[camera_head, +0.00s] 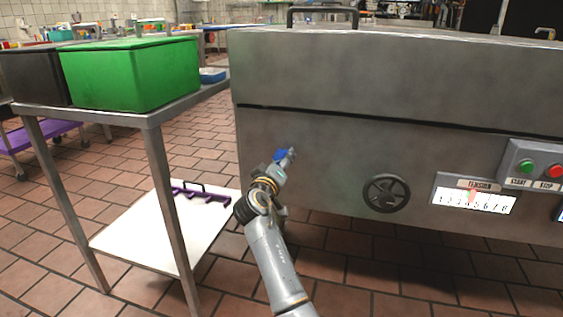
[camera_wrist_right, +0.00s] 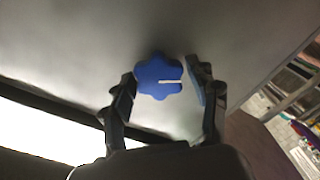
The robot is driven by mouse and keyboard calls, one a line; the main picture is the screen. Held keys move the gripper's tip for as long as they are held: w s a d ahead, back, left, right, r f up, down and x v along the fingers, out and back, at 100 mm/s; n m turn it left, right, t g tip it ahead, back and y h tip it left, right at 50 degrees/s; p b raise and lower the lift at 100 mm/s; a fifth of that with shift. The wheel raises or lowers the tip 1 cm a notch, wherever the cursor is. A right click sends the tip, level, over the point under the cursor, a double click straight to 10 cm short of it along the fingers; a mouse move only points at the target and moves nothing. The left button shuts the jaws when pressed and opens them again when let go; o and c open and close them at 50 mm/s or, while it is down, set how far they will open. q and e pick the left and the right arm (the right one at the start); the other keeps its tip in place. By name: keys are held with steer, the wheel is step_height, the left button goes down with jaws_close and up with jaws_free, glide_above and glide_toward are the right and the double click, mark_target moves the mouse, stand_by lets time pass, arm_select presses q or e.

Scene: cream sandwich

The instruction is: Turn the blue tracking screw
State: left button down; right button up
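The blue tracking screw (camera_head: 280,155) is a lobed knob on the left part of the steel machine's front (camera_head: 320,140). In the right wrist view the blue screw (camera_wrist_right: 158,78) shows a white line pointing right. My right gripper (camera_head: 289,156) is at the screw, partly covering it in the head view. In the right wrist view its fingers (camera_wrist_right: 162,84) are apart, one on each side of the knob. A small gap shows at the right finger; whether the left finger touches the knob I cannot tell. My left gripper is not in view.
A black handwheel (camera_head: 386,193), a tension scale (camera_head: 474,197) and a start/stop box (camera_head: 535,164) are on the machine's front to the right. A steel table (camera_head: 150,115) with a green bin (camera_head: 133,75) stands at left, with a white lower shelf (camera_head: 150,235).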

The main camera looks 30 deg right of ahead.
steer(key=shift+o, duration=0.4)
steer(key=v, duration=0.7)
steer(key=shift+s+a, duration=0.2)
